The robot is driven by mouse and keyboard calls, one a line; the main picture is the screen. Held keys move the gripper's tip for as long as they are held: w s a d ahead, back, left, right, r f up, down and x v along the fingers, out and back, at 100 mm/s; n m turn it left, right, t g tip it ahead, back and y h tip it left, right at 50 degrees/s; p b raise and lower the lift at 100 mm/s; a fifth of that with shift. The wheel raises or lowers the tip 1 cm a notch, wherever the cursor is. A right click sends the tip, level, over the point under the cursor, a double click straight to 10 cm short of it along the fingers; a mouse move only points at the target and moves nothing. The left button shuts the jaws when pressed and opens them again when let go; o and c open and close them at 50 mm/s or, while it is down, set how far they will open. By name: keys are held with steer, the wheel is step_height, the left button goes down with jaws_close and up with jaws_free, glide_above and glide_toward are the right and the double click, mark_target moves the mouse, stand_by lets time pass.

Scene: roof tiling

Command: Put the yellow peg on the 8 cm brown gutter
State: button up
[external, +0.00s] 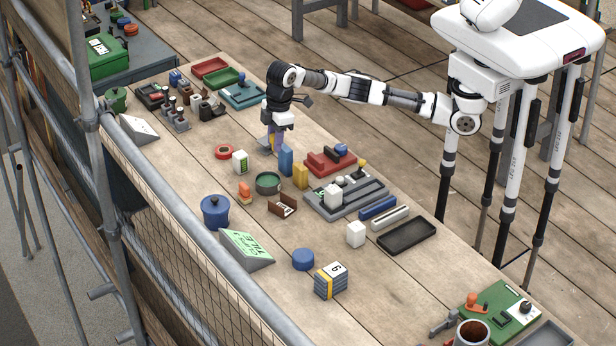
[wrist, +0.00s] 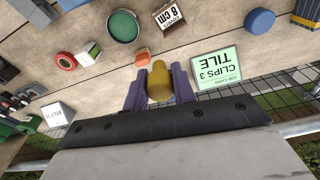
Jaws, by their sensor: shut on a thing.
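My gripper (external: 276,146) hangs above the wooden bench, left of the blue and yellow upright blocks in the external view. In the wrist view its purple fingers (wrist: 159,88) are shut on the yellow peg (wrist: 160,78), whose rounded end shows between them. The brown gutter (external: 277,211) is a small open piece with a white label, lying on the bench nearer the camera than my gripper. In the wrist view the "8 cm" label of the brown gutter (wrist: 170,18) shows at the top, apart from the peg.
A green round dish (external: 268,183) and an orange piece (external: 244,190) lie beside the gutter. A blue block (external: 286,160) and a yellow block (external: 300,176) stand close to my gripper. A green job card (external: 246,249) stands near the scaffold rail. Bare bench lies around the gutter's near side.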

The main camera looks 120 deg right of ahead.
step_height(320, 180, down, 19)
steer(key=shift+f+p, duration=0.15)
steer(key=shift+p, duration=0.15)
steer(key=shift+f, duration=0.15)
steer(key=o, duration=0.8)
steer(key=shift+o, duration=0.7)
steer(key=shift+r, duration=0.25)
step_height(320, 180, up, 12)
steer(key=s+b, duration=0.1)
steer(key=shift+s, duration=0.2)
